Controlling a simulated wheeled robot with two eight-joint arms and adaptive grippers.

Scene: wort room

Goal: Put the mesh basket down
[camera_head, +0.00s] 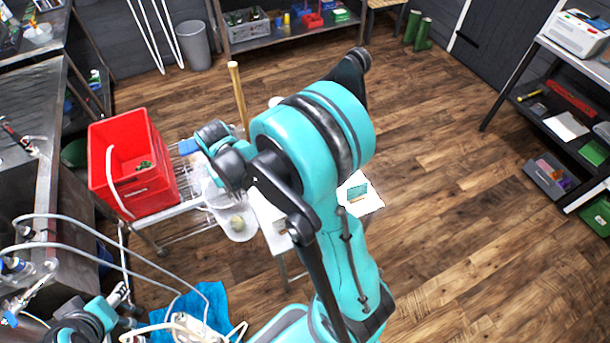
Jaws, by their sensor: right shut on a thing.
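My right arm reaches up through the middle of the view and bends over to the left. Its gripper (228,178) points down beside the red crate and is partly hidden by its own wrist. It is shut on what looks like the pale mesh basket (212,194), which is small and partly covered. The basket is over or at the edge of a light tray (240,231); I cannot tell whether it touches it. My left arm shows only as a teal part at the bottom left, and its gripper's fingers cannot be made out.
A red crate (110,142) stands on the wire trolley (190,222) at left. A wooden handle (238,92) rises behind my arm. A white table (268,222) with papers is partly hidden by my arm. A blue cloth (205,300) and hoses lie below.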

